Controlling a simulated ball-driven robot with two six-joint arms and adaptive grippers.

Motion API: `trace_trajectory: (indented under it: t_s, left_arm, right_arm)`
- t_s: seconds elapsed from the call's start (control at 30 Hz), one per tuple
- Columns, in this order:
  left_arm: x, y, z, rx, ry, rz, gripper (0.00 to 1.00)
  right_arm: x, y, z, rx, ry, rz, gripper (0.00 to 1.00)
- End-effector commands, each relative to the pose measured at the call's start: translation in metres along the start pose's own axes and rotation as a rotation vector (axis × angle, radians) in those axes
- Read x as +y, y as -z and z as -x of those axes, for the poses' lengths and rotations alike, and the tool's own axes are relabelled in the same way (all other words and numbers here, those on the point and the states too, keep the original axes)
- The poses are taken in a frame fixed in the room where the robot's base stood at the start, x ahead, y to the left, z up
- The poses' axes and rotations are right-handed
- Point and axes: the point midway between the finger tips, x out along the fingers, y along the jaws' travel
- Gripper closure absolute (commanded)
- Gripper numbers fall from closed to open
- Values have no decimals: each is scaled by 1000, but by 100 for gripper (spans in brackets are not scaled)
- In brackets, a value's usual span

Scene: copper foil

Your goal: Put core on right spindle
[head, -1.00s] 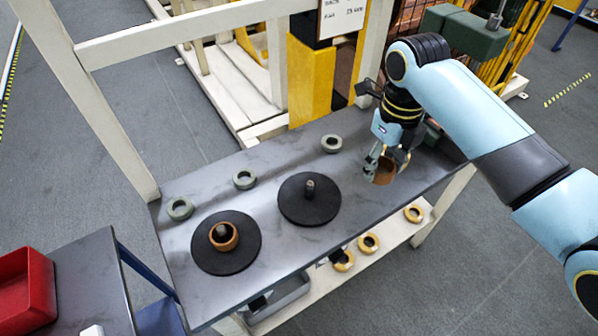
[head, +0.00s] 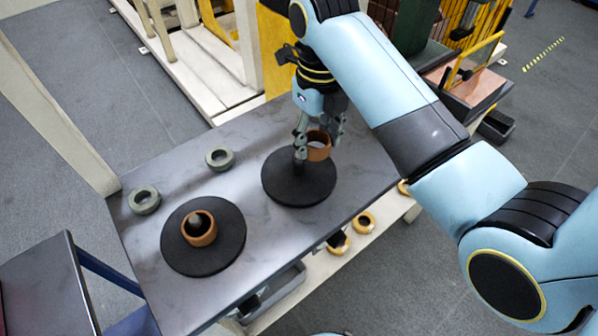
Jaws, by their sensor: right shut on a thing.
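My right gripper (head: 319,134) is shut on a brown core (head: 319,148), a short open ring. It holds the core over the right black disc (head: 290,188), just right of that disc's short spindle (head: 299,160). The core looks above the disc and not around the spindle; the exact gap is hard to tell. The gripper fingers partly cover the spindle. On the left black disc (head: 180,253), another brown core (head: 198,228) sits around its spindle (head: 195,224). My left gripper is not in view.
Two grey rings (head: 145,201) (head: 219,159) lie at the back left of the grey table (head: 150,290). Yellow rings (head: 364,222) lie on the lower shelf at the front. A light post frame (head: 60,110) rises at the left. Bare tabletop lies between the rings and discs.

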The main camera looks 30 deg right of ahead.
Motion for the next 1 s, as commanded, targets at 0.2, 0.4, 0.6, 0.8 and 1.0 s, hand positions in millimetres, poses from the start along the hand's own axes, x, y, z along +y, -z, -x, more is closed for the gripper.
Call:
trace_trajectory:
  t_s: [0.2, 0.4, 0.6, 0.8, 1.0]
  left_arm:
    - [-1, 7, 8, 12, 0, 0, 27]
    - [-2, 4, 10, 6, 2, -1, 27]
    - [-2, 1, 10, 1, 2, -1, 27]
    - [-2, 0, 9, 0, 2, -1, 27]
    - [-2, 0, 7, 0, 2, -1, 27]
  right_arm:
    - [26, -12, -10, -4, 0, 1, 69]
    - [28, -12, -36, 1, 2, 2, 69]
    - [28, -13, -53, -3, 1, 1, 69]
    - [27, -13, -53, -4, 1, 1, 69]
    - [27, -13, -56, -4, 1, 1, 42]
